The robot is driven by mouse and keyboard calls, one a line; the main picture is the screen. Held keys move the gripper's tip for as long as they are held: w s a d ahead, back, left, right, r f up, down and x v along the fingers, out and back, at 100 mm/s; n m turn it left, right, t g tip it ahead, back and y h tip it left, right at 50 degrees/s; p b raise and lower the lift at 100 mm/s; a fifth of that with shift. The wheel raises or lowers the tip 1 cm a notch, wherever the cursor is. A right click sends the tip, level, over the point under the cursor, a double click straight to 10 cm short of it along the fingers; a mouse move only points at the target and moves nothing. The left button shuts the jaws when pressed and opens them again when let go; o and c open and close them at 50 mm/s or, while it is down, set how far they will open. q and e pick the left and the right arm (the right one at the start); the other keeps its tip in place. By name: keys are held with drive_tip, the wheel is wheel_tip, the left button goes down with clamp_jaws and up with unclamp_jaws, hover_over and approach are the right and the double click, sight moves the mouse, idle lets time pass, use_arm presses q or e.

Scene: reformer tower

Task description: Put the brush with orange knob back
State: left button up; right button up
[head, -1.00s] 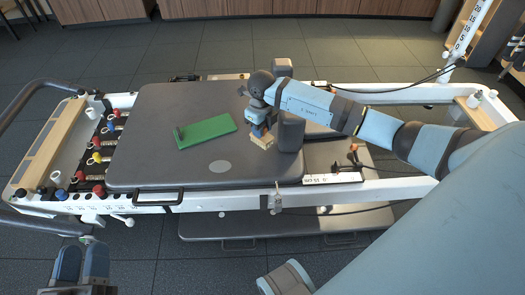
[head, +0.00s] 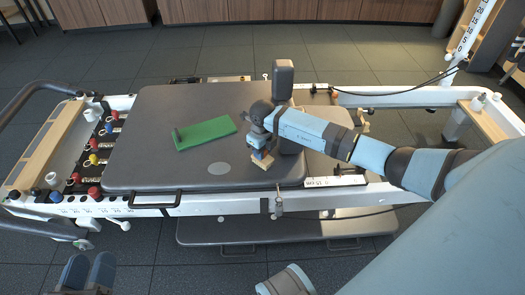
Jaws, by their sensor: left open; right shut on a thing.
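My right gripper (head: 260,153) reaches in from the right and is shut on a small pale-wood brush (head: 262,162), low over the dark carriage pad. Its fingers hide most of the brush, and I cannot make out an orange knob. I cannot tell whether the brush touches the pad. A flat green tray (head: 208,132) with a short upright post at its left end lies on the pad, left of the gripper and apart from it. My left gripper (head: 88,272) is open and empty at the bottom left, away from the pad.
The dark pad (head: 140,165) is clear around the tray. Upright shoulder blocks (head: 283,82) stand by my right gripper. A white frame rail (head: 400,92) surrounds the pad. Coloured spring knobs (head: 93,159) and a wooden footboard (head: 45,145) are at the left.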

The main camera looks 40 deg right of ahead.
drive_tip(key=shift+f, duration=0.2)
drive_tip(key=o, duration=0.9)
drive_tip(key=shift+r, duration=0.1)
